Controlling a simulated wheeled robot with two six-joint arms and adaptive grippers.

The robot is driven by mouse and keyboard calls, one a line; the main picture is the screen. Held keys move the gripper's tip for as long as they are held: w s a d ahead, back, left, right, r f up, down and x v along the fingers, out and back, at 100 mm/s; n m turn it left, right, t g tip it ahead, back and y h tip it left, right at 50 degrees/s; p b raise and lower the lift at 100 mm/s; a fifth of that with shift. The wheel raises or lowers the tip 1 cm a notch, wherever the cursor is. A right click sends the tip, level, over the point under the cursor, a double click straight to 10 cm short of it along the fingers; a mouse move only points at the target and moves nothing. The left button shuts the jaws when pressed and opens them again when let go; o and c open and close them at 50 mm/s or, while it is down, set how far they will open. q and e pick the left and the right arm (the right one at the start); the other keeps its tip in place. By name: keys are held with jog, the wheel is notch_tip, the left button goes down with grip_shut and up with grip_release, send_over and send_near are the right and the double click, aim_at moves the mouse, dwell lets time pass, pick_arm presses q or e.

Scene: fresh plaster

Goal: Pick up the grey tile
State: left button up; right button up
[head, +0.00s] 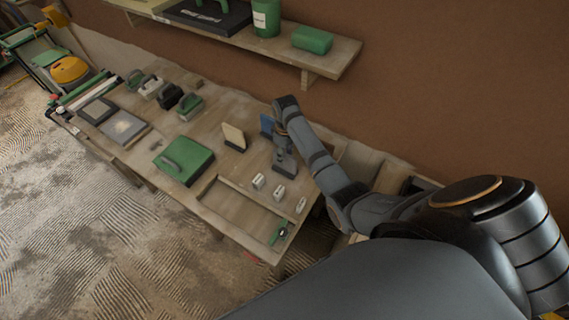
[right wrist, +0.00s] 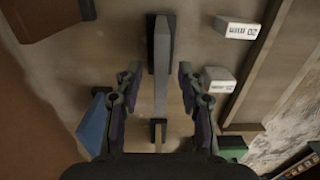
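The grey tile (right wrist: 161,95) shows edge-on in the right wrist view as a narrow upright strip, with dark holder pieces at its two ends. My right gripper (right wrist: 159,70) is open above it, one finger on each side, with visible gaps between fingers and tile. In the head view my right gripper (head: 284,152) points down over the bench and largely hides the tile. A blue tile (head: 266,125) stands just behind it, and a beige tile (head: 234,136) stands in a dark holder to the left. My left gripper is not in view.
Small white labelled blocks (head: 258,181) lie near the gripper, beside a framed recess (head: 240,208) in the bench. A green case (head: 184,160) lies left. Several handled tools (head: 170,96) stand farther back. A wall shelf (head: 335,58) overhangs the back.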

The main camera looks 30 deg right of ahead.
aim_at(285, 169)
notch_tip(285, 169, down, 2)
jog(key=shift+w+f+p, duration=0.1)
jog(key=shift+f+p, duration=0.1)
jog(key=shift+p, duration=0.4)
notch_tip(285, 169, down, 3)
jog(key=shift+a+r, duration=0.1)
jog(key=c, duration=0.4)
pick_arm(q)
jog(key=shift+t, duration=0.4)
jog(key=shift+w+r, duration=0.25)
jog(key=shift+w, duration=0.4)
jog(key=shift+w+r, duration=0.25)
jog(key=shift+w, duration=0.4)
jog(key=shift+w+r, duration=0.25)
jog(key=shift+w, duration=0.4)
pick_arm(e)
grip_shut()
